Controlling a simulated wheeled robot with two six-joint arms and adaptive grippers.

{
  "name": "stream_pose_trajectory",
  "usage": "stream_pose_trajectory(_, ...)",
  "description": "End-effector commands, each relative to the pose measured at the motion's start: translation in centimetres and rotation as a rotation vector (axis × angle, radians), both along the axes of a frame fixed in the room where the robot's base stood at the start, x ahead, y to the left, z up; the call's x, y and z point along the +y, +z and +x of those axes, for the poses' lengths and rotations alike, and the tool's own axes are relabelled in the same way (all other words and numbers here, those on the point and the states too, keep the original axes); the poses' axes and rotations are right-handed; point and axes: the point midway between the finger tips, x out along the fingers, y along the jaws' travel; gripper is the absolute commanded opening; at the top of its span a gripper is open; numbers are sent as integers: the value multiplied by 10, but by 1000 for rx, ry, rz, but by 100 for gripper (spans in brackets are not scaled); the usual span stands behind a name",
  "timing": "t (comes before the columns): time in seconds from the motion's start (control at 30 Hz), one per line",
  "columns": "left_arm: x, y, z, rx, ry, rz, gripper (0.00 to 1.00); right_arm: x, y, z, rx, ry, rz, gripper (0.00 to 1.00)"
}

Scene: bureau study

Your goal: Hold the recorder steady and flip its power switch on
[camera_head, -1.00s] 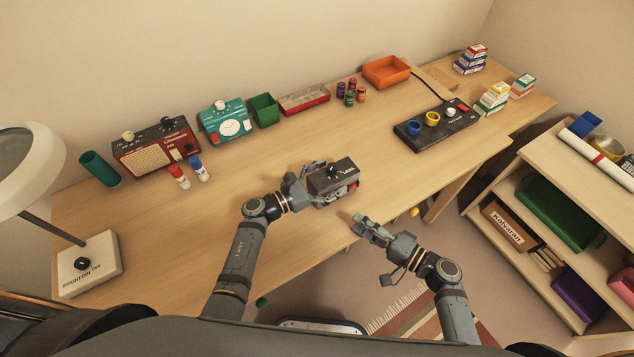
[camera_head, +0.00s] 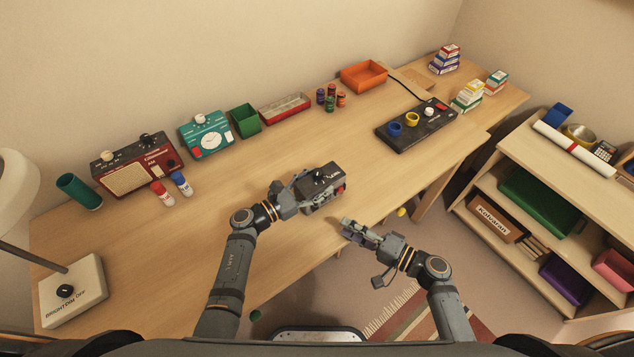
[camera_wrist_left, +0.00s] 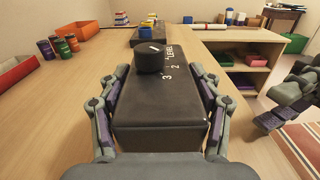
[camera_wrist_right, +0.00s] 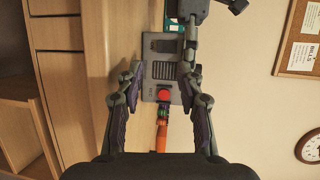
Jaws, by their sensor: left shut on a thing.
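The recorder (camera_head: 316,190) is a dark box with a black knob and white markings on top and a red button on its right end. It sits near the desk's front edge. My left gripper (camera_head: 294,192) is shut on it; in the left wrist view the fingers lie along both sides of the recorder (camera_wrist_left: 160,105). My right gripper (camera_head: 350,229) is apart from the recorder, below and right of it. In the right wrist view its fingers (camera_wrist_right: 160,78) are spread and empty, with the grey end panel (camera_wrist_right: 151,72), its grille, dark part and red button between them in the picture. I cannot tell the switch's position.
A black panel (camera_head: 440,128) with blue and yellow rings lies farther right. A red radio (camera_head: 135,172), teal clock unit (camera_head: 205,143), green bin (camera_head: 245,121) and orange tray (camera_head: 364,76) line the back. A shelf unit (camera_head: 540,150) stands right. The middle desk is clear.

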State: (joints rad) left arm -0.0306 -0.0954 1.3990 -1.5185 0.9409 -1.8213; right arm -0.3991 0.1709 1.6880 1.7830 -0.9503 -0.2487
Motion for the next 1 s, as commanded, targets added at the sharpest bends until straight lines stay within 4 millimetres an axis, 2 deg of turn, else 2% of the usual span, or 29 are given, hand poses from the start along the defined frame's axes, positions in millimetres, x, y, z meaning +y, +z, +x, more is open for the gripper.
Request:
stream_pose_trajectory(0.03,0,0,0,0,0,0,17,0,0,0,5,0,3,28)
stream_pose_trajectory(0.13,0,0,0,0,0,0,17,-1,-1,1,67,3,44,15)
stream_pose_trajectory(0.23,0,0,0,0,0,0,17,-2,-3,2,227,10,145,1)
stream_pose_trajectory(0.27,0,0,0,0,0,0,17,-3,-3,2,295,14,186,0)
stream_pose_trajectory(0.6,0,0,0,0,0,0,17,-17,-8,5,1243,11,658,0)
stream_pose_trajectory(1.0,0,0,0,0,0,0,17,-46,-4,9,2413,-166,1028,0)
